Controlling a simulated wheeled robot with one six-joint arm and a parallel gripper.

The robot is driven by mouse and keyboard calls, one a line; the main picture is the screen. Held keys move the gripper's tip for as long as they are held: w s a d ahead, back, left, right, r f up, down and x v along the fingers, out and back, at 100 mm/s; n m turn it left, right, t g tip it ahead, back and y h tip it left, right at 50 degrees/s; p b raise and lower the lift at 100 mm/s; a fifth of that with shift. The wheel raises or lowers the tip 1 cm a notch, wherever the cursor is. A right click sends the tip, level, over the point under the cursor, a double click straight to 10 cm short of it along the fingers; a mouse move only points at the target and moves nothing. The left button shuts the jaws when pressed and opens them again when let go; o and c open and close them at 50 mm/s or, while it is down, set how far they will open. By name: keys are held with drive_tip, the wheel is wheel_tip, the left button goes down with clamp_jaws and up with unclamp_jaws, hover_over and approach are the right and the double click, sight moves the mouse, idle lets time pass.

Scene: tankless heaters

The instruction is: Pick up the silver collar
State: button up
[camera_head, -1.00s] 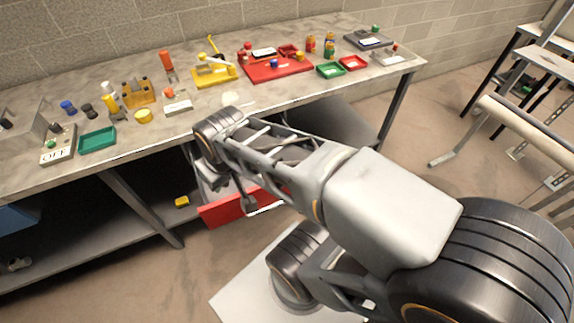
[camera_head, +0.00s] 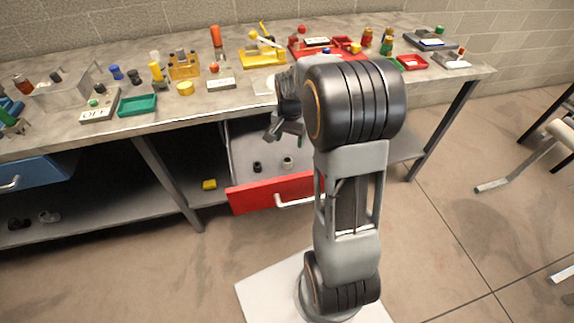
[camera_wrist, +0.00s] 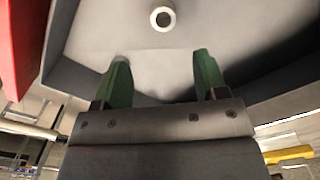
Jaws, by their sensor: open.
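A pale silver collar (camera_head: 288,162), a small ring, sits on the floor of the open red-fronted drawer (camera_head: 275,191). In the wrist view the silver collar (camera_wrist: 162,9) shows end-on at the top centre, with a dark hole in its middle. My gripper (camera_wrist: 160,60) has its two green fingers spread apart, with nothing between them. The collar lies beyond the fingertips, roughly in line with the gap between them. In the head view my gripper (camera_head: 285,128) is above the back of the drawer, partly hidden by my arm.
A small black part (camera_head: 257,167) sits left of the collar in the drawer. The drawer walls (camera_wrist: 85,80) rise around the fingers. The workbench (camera_head: 200,109) above holds trays, a green tray (camera_head: 137,105) and several small parts. A yellow block (camera_head: 209,184) lies on the lower shelf.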

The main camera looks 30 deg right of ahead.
sight(288, 160)
drive_tip(key=f, duration=0.7)
drive_tip(key=f+b, duration=0.1)
drive_tip(key=f, duration=0.3)
drive_tip(key=shift+w+a, duration=0.1)
drive_tip(key=shift+a, duration=0.2)
drive_tip(key=shift+r, duration=0.1)
drive_tip(key=c, duration=1)
